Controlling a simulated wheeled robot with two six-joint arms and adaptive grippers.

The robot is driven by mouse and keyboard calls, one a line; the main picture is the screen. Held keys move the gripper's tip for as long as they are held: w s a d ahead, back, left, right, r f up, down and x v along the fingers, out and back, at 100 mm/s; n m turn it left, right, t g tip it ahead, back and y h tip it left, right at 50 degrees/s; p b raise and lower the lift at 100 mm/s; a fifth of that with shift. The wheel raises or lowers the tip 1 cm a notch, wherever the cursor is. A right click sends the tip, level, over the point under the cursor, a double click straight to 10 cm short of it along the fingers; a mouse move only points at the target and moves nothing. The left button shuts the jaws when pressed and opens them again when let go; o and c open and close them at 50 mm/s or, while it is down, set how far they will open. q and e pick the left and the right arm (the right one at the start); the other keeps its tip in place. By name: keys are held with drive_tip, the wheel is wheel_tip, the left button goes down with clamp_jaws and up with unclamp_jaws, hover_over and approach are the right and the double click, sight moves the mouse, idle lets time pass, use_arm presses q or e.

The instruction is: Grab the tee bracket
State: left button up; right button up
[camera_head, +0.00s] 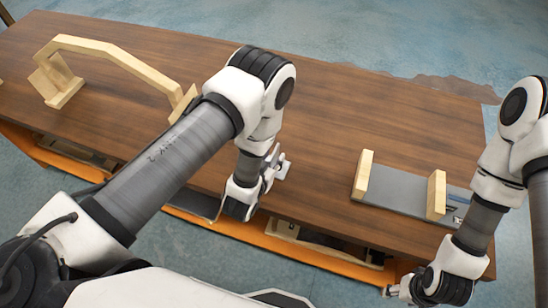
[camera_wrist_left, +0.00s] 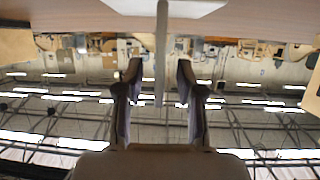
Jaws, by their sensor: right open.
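The tee bracket shows in the left wrist view as a pale flat plate at the top edge with a thin grey upright web (camera_wrist_left: 161,52) coming from it. My left gripper (camera_wrist_left: 158,78) is open, with one finger on each side of the web and a visible gap on both sides. In the head view my left gripper (camera_head: 272,168) is at the table's front edge, partly hidden by its own wrist; a small pale grey piece there cannot be clearly told from its fingers. My right gripper (camera_head: 391,291) is open, low at the right in front of the table, away from the bracket.
The brown wooden table (camera_head: 400,110) has a wide clear middle and back. A wooden arched frame (camera_head: 120,55) stands at the left, partly behind my left arm. A grey plate (camera_head: 397,190) with two upright wooden blocks lies at the right. Orange-edged shelving (camera_head: 330,254) runs below the front edge.

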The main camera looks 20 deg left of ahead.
use_arm(q)
drive_tip(key=shift+x, duration=0.9)
drive_tip(key=shift+s+r, duration=0.15)
drive_tip(key=shift+s, duration=0.15)
clamp_jaws()
drive_tip(key=shift+d, duration=0.1)
drive_tip(key=shift+r, duration=0.1)
